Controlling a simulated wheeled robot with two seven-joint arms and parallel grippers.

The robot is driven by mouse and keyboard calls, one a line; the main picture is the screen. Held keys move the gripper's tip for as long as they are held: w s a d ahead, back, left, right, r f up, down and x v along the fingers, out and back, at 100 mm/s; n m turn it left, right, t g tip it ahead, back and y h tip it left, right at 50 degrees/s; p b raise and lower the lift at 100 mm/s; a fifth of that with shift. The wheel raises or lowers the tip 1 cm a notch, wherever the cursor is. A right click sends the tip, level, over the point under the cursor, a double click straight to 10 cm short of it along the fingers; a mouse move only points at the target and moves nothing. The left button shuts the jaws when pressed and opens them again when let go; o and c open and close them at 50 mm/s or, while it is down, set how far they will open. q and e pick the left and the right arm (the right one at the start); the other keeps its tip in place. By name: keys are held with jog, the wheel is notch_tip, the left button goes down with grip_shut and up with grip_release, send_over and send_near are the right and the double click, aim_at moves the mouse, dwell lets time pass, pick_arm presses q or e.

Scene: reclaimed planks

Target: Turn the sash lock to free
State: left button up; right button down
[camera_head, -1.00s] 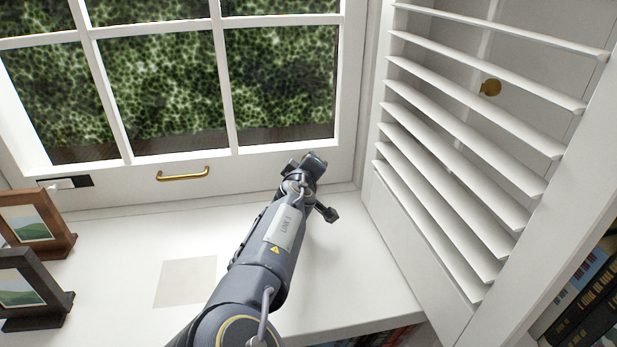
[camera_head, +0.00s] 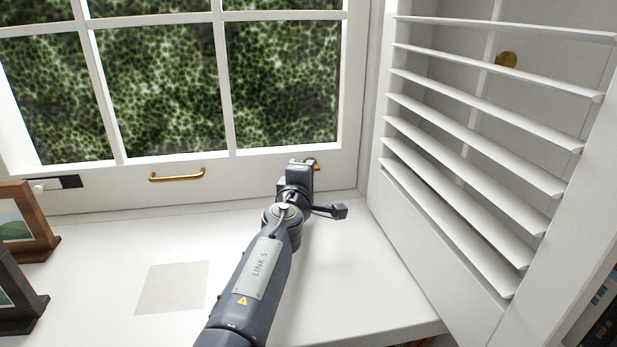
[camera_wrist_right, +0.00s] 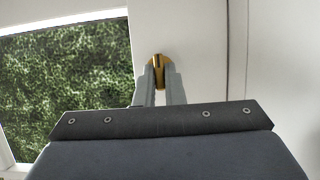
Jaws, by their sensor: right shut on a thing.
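A round brass fitting, which looks like the sash lock (camera_wrist_right: 158,59), sits on the white bottom rail of the window sash. In the wrist view it shows a dark vertical slot or tab in its middle. In the head view only a bit of its brass (camera_head: 313,163) shows beside my right gripper. My right gripper (camera_wrist_right: 159,84) is shut on the sash lock, its two grey fingertips at the lower middle of the fitting. In the head view my right gripper (camera_head: 300,168) reaches up to the rail and hides most of the lock. My left gripper is not in view.
A brass pull handle (camera_head: 177,175) is on the rail to the left. A white louvred shutter (camera_head: 452,200) stands close on the right, with a brass knob (camera_head: 506,60) behind it. Picture frames (camera_head: 27,222) stand at the left. The white sill (camera_head: 110,235) is otherwise mostly clear.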

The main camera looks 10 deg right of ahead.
dwell(0.4)
jog(key=c, duration=1.5)
grip_release()
jog(key=p+v, duration=0.1)
jog(key=v, duration=0.6)
jog(key=shift+s+a, duration=0.15)
jog(key=shift+s, duration=0.3)
jog(key=shift+f, duration=0.1)
